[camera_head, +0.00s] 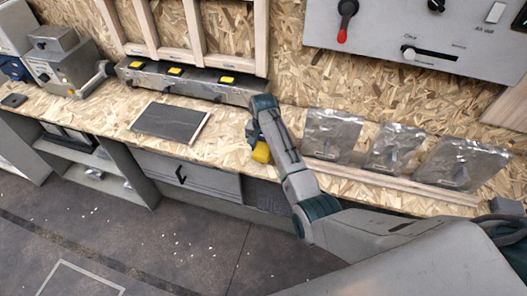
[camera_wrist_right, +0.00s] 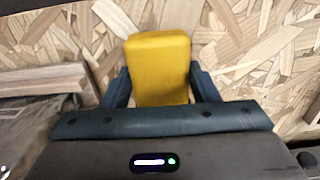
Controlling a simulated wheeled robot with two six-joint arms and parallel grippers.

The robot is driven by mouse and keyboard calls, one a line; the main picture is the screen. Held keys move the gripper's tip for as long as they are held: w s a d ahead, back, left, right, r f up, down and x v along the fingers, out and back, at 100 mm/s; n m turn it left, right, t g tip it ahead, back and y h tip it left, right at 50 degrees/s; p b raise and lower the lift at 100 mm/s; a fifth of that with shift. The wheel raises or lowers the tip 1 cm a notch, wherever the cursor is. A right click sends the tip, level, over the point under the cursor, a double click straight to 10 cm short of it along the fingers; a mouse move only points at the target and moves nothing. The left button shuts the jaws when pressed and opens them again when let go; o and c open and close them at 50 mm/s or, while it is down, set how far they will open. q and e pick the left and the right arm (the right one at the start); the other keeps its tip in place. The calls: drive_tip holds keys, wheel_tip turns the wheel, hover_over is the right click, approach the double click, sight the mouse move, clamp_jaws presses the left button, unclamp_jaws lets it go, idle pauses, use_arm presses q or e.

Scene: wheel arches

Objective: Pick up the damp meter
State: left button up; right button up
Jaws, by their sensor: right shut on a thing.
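The damp meter (camera_wrist_right: 160,68) appears to be the yellow block in the right wrist view, held between the two dark fingers. It also shows as a small yellow shape (camera_head: 261,153) in the head view, at the front part of the workbench. My right gripper (camera_head: 257,140) is shut on it; in the right wrist view the fingers (camera_wrist_right: 160,88) press its two sides. Its far end and underside are hidden. I cannot tell whether it touches the bench. My left gripper is not in view.
The chipboard bench (camera_head: 95,120) has a dark framed panel (camera_head: 170,122) left of the gripper. A metal strip with yellow-topped parts (camera_head: 190,80) runs along the back. Foil pouches (camera_head: 332,135) stand at right behind wooden strips (camera_head: 400,183). A grey machine (camera_head: 65,60) stands far left.

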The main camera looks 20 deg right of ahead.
drive_tip(key=s+a+r+b, duration=0.2)
drive_tip(key=s+r, duration=0.1)
drive_tip(key=s, duration=1.1)
wheel_tip(320, 180, up, 8)
drive_tip(key=s+p, duration=0.2)
drive_tip(key=p, duration=0.8)
drive_tip(key=shift+f, duration=0.2)
drive_tip(key=shift+w, duration=0.2)
